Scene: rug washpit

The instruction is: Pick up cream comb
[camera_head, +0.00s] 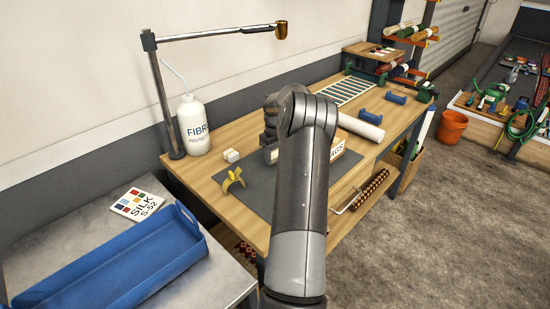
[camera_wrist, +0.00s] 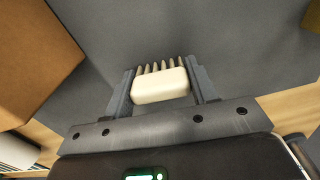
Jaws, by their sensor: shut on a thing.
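The cream comb (camera_wrist: 160,86) is a small rounded cream block with a row of tines pointing away from my wrist. In the wrist view it sits between the two grey fingers of my gripper (camera_wrist: 163,88), which are shut on its sides. Dark grey mat (camera_wrist: 190,30) lies beneath it. In the head view my arm hides most of the gripper and the comb, over the same grey mat (camera_head: 258,190) on the wooden bench (camera_head: 205,178).
The rags box (camera_head: 338,147) stands close by; a brown box side (camera_wrist: 30,55) fills the wrist view's left. A yellow clip-like thing (camera_head: 233,179), a small cream block (camera_head: 231,155), a white bottle (camera_head: 194,125) and a white roll (camera_head: 360,124) are on the bench.

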